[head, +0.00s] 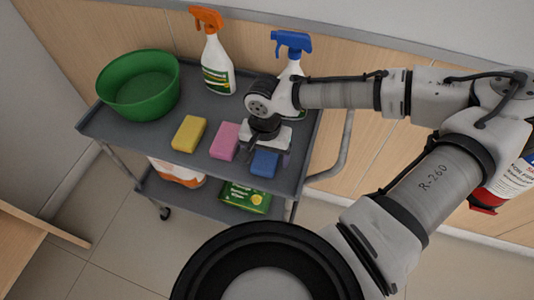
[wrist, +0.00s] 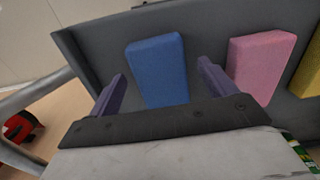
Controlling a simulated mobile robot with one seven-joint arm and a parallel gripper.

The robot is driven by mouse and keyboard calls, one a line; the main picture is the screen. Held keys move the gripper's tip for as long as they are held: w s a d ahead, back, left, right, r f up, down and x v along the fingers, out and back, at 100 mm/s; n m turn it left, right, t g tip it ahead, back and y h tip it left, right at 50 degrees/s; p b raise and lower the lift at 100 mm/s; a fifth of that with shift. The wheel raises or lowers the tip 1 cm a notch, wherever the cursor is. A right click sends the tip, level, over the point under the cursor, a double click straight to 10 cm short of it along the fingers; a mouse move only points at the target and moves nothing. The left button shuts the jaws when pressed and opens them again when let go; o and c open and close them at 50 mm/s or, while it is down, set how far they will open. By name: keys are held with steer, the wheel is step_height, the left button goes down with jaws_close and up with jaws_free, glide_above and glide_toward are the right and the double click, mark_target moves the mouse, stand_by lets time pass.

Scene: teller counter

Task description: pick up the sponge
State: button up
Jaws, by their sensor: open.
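Three sponges lie in a row on the grey cart's top shelf (head: 200,165). They are a yellow sponge (head: 189,133), a pink sponge (head: 225,141) and a blue sponge (head: 264,163). My gripper (head: 267,155) is above the blue sponge at the right end. In the wrist view, my gripper (wrist: 160,85) is open, with a purple finger to either side of the blue sponge (wrist: 158,70). The right finger is in the gap beside the pink sponge (wrist: 260,62). The yellow sponge (wrist: 308,70) is cut by the right edge. I cannot tell the fingers' exact height.
A green bowl (head: 140,88) stands at the shelf's left. An orange-topped spray bottle (head: 216,65) and a blue-topped one (head: 292,55), partly behind my arm, stand at the back. A green box (head: 245,197) is on the lower shelf. The shelf's front left is clear.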

mark_target(265, 158)
steer(key=c, duration=1)
steer(key=shift+c, duration=0.2)
step_height(265, 158, up, 20)
steer(key=b, duration=0.1)
steer(key=o, duration=0.4)
steer(key=c, duration=0.3)
